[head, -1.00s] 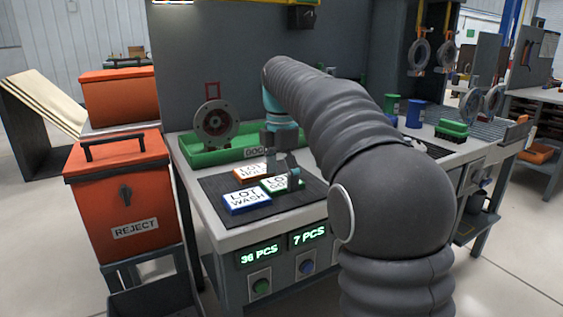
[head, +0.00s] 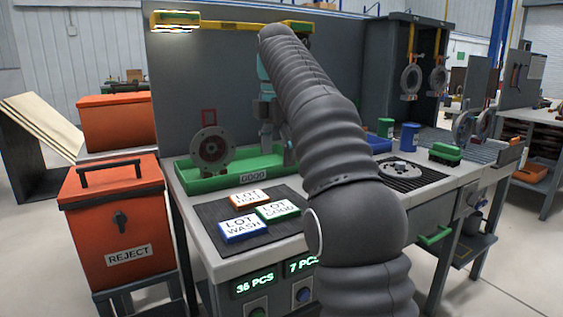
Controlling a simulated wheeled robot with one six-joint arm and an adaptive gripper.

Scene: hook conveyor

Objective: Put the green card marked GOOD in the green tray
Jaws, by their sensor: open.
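The green-edged card (head: 279,211) lies flat on the dark mat (head: 213,207), beside the blue-edged WASH card (head: 241,230) and the orange-edged card (head: 250,199). Its lettering is blurred but looks like LOT GOOD. The green tray (head: 205,184), labelled GOOD, stands behind the mat. My gripper (head: 288,155) is open, over the right part of the tray, behind and above the card and apart from it. My arm partly covers the fingers and the tray's right end.
An orange REJECT bin (head: 115,215) stands left of the bench. A grey panel rises behind the tray.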

